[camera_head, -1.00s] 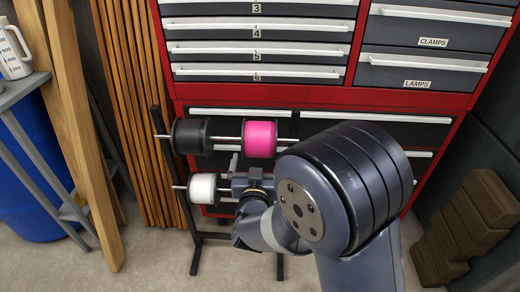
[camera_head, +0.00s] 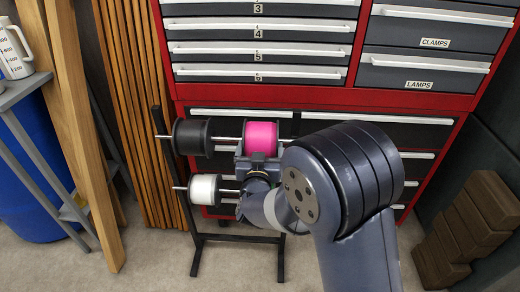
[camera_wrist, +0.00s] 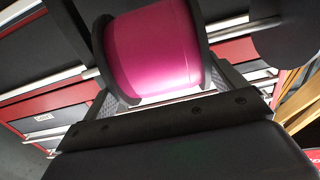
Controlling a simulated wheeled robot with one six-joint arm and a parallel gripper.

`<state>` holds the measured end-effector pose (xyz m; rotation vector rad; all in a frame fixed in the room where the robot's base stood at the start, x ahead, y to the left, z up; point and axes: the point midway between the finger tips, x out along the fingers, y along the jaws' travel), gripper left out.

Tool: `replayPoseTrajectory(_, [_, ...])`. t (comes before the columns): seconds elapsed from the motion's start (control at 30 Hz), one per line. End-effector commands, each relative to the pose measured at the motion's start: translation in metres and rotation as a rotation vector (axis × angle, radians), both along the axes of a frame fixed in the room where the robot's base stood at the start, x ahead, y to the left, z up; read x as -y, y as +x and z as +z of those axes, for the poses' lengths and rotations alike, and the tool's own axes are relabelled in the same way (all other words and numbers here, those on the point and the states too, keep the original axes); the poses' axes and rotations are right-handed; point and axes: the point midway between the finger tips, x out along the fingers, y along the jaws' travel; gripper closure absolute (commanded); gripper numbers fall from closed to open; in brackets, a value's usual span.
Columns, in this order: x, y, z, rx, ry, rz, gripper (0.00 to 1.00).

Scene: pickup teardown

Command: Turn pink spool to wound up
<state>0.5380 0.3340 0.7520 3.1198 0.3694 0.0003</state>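The pink spool (camera_head: 262,136) sits on the upper rod of a black stand, right of the black spool (camera_head: 193,137). In the wrist view the pink spool (camera_wrist: 153,50) with its dark flanges fills the upper middle. My gripper (camera_head: 260,155) is just below and in front of it, pointing up at it. In the wrist view, grey finger pads show on both sides of the spool, so the fingers stand apart around it. I cannot tell whether they touch it. My wrist hides the spool's lower part in the head view.
A white spool (camera_head: 204,188) is on the lower rod, left of my gripper. The black stand (camera_head: 197,240) stands on the floor before a red tool cabinet (camera_head: 300,95). Wooden planks (camera_head: 75,130) lean at left. Brown blocks (camera_head: 462,230) are stacked at right.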

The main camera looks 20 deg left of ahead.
Motion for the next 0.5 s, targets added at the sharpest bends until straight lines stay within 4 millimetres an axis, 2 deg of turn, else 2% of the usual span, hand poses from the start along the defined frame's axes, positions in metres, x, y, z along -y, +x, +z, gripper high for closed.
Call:
replayPoseTrajectory(0.1, [0.000, 0.000, 0.000, 0.000, 0.000, 0.000, 0.32])
replayPoseTrajectory(0.5, [0.000, 0.000, -0.012, 0.081, 0.018, 0.001, 0.32])
